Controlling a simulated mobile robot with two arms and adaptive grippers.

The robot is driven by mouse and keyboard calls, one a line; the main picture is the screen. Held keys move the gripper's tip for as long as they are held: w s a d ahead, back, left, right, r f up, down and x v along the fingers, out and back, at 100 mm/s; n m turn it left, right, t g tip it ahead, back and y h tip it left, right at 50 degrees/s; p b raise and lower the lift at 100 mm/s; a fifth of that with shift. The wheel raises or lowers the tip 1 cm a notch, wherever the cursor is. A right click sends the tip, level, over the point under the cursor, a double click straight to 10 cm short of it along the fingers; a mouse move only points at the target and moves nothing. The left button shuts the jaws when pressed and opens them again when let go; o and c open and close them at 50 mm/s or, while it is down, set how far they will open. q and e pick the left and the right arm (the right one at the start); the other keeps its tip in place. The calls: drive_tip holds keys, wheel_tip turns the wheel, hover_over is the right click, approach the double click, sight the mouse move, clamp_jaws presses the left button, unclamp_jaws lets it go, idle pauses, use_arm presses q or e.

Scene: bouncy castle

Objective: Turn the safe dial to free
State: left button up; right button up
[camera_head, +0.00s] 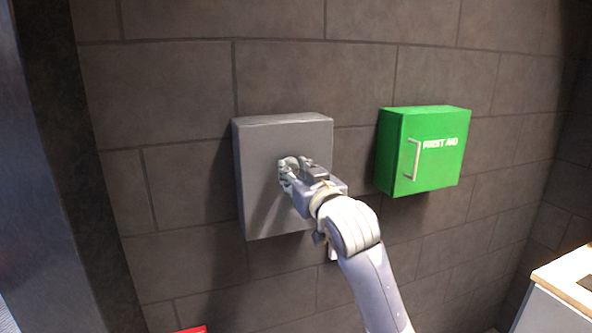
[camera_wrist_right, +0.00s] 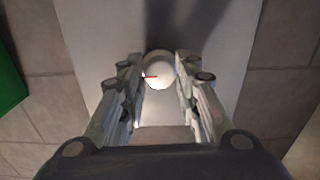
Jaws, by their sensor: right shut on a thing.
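The safe (camera_head: 258,205) is a grey box fixed to the dark tiled wall. Its front also fills the middle of the right wrist view (camera_wrist_right: 100,40). The round pale dial (camera_wrist_right: 160,72) sits on the safe's front, with a small red mark at its left side. My right gripper (camera_head: 288,172) is at the safe's front. In the right wrist view its two fingers (camera_wrist_right: 160,85) are on either side of the dial, shut on it. In the head view the gripper hides most of the dial. My left gripper is not in view.
A green first aid box (camera_head: 437,150) with a pale handle hangs on the wall to the right of the safe. A white counter with a wooden top (camera_head: 570,275) is at the lower right. A red object (camera_head: 191,330) shows at the bottom edge.

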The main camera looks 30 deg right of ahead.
drive_tip(key=shift+m, duration=0.3)
idle(0.4)
drive_tip(key=o, duration=1.1)
drive_tip(key=v, duration=0.7)
drive_tip(key=shift+s, duration=0.2)
drive_tip(key=shift+a+f, duration=0.1)
